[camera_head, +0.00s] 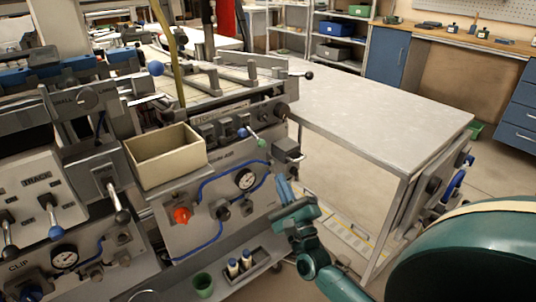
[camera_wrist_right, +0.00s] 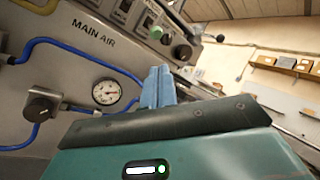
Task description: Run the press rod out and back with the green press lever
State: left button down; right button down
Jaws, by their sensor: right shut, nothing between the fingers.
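The green press lever shows as a small green knob (camera_head: 262,143) on the front of the grey machine panel. The green knob also shows in the right wrist view (camera_wrist_right: 156,32), beyond my fingers and higher up. My right gripper (camera_head: 284,187) is in front of the panel, right of the pressure gauge and below the green knob, apart from it. Its blue fingers (camera_wrist_right: 158,86) are shut with nothing between them. I cannot make out the press rod with certainty. My left gripper is not in view.
A blue-knobbed lever (camera_head: 243,132) sits just left of the green knob. The gauge (camera_head: 245,180), blue air hose (camera_head: 205,182) and red knob (camera_head: 182,215) are on the panel. A beige bin (camera_head: 165,165) stands on the left. A bare grey table (camera_head: 380,105) lies right.

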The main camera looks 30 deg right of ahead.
aim_at(256, 137)
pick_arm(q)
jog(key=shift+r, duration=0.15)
pick_arm(e)
jog(key=x, duration=1)
